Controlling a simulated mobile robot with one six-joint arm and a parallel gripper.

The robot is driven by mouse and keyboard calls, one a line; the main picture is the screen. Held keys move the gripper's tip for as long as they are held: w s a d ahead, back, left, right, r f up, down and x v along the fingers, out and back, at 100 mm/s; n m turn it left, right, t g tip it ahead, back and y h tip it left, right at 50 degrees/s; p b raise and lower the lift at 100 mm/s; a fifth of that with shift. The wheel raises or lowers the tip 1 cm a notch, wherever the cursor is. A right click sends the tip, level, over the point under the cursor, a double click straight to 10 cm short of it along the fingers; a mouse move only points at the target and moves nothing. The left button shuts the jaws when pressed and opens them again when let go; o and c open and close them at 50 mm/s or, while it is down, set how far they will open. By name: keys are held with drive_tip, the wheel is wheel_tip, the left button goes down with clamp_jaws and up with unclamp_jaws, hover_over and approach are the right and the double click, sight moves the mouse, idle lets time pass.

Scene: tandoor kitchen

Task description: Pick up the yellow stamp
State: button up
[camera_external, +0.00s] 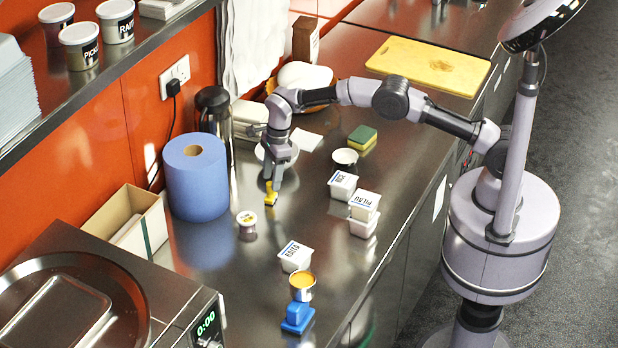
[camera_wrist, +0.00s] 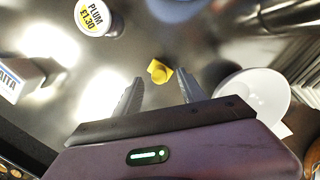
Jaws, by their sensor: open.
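The yellow stamp (camera_external: 270,194) stands on the steel counter, left of centre in the external view. In the wrist view the yellow stamp (camera_wrist: 160,71) lies just beyond my fingertips, between their lines. My gripper (camera_external: 272,180) points down right over the stamp, and in the external view its fingers hide part of it. The wrist view shows my gripper (camera_wrist: 161,84) with its two fingers spread apart and nothing held between them. I cannot tell whether a finger touches the stamp.
A tub labelled PLUM (camera_wrist: 95,17) stands close by. A blue paper roll (camera_external: 196,178) is left of my gripper. A white bowl (camera_wrist: 252,97) is near my right finger. White labelled tubs (camera_external: 342,185), a blue stamp (camera_external: 297,317) and a sponge (camera_external: 362,138) stand on the counter.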

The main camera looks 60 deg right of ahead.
sight(270, 183)
drive_tip(key=f, duration=0.3)
drive_tip(key=shift+w+a+f+b, duration=0.2)
drive_tip(key=shift+a+f+b, duration=0.05)
drive_tip(key=shift+a+b, duration=0.1)
drive_tip(key=shift+r, duration=0.1)
clamp_jaws()
drive_tip(key=shift+r, duration=0.1)
